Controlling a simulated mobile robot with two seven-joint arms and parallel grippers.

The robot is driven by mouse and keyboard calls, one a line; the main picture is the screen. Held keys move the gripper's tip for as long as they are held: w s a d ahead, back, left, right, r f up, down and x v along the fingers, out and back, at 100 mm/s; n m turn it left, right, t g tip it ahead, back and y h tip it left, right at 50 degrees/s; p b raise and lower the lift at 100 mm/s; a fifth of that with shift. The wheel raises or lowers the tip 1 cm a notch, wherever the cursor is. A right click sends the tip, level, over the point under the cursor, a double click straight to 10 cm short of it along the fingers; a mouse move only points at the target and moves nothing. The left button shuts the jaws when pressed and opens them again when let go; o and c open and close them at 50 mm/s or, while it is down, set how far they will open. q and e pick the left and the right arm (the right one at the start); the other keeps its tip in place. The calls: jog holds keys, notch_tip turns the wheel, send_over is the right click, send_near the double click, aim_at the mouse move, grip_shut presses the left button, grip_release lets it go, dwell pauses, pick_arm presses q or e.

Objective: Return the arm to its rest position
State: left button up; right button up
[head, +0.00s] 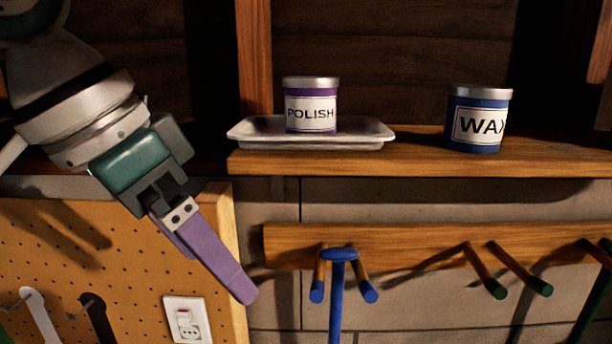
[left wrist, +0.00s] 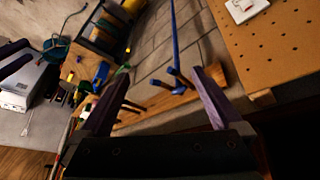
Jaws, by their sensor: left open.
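My left arm comes in from the upper left in the head view. Its gripper (head: 240,290) has purple fingers and points down and to the right, in front of the pegboard's right edge. In the left wrist view the two purple fingers of the left gripper (left wrist: 155,100) stand wide apart with nothing held between them. My right gripper does not show in either view.
A wooden shelf (head: 420,165) carries a metal tray (head: 255,136) with a purple POLISH can (head: 312,107) on it, and a blue WAX can (head: 479,120). Below are a peg rail (head: 400,240) with a blue handle (head: 337,290), a pegboard (head: 120,240) and an outlet (head: 186,318).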

pick_arm(q)
jog(key=s+a+f+n, duration=0.3)
jog(key=s+f+n, duration=0.1)
jog(key=s+f, duration=0.65)
jog(key=s+a+f+n+y, duration=0.2)
jog(key=s+a, duration=0.4)
jog(key=s, duration=0.4)
jog(key=shift+a+n+y, duration=0.3)
jog(key=shift+y, duration=0.5)
jog(key=shift+s, duration=0.1)
